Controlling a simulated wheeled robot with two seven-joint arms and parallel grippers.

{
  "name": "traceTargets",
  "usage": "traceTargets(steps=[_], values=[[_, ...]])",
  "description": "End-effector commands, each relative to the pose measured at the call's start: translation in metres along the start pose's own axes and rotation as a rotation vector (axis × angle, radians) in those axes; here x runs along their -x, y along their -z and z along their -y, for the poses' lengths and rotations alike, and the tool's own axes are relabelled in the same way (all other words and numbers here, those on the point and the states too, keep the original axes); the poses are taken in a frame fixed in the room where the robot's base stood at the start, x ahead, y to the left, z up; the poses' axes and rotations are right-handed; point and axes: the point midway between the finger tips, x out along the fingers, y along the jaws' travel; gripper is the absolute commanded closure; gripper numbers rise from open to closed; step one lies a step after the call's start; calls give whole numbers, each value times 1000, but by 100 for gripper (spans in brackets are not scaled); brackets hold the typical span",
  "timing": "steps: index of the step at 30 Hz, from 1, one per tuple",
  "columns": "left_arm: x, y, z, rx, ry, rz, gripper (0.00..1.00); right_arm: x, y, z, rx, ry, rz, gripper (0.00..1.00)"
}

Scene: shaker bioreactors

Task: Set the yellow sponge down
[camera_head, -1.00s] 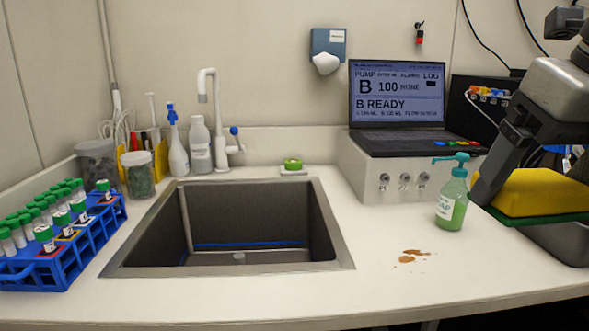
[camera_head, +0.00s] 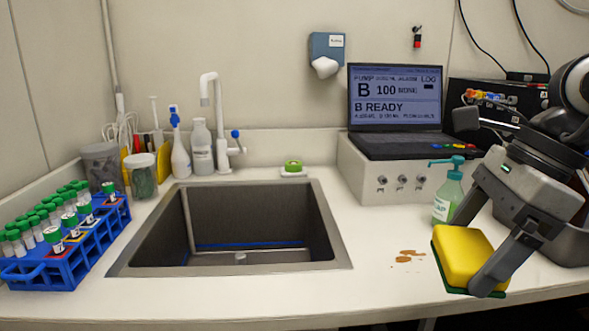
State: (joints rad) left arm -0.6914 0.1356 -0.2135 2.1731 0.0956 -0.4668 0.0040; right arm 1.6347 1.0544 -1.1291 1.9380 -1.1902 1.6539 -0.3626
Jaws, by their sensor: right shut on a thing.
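The yellow sponge (camera_head: 465,257) has a green scouring side and is tilted, at the lower right of the head view. My right gripper (camera_head: 468,250) is shut on the sponge, with one dark finger in front of it. The sponge is near the front right of the white counter (camera_head: 375,290), just right of a brown spill (camera_head: 408,256). I cannot tell whether its lower edge touches the counter. My left gripper is not in view.
A green soap bottle (camera_head: 447,194) stands right behind the sponge. A laptop (camera_head: 397,105) sits on a white box behind it. The sink (camera_head: 240,265) is open at the centre. A blue tube rack (camera_head: 75,250) stands at the left. The counter between sink and spill is clear.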

Motion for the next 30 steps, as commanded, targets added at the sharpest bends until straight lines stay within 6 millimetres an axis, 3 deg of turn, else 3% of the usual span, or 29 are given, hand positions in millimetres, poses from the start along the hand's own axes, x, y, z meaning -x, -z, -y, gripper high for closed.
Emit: traceTargets(steps=[18,24,30], values=[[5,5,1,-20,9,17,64,-107,28,0,1355,-570,-6,39],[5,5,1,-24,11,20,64,-127,37,-4,1601,-668,-5,39],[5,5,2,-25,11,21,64,-159,51,-5,1660,-693,0,39]])
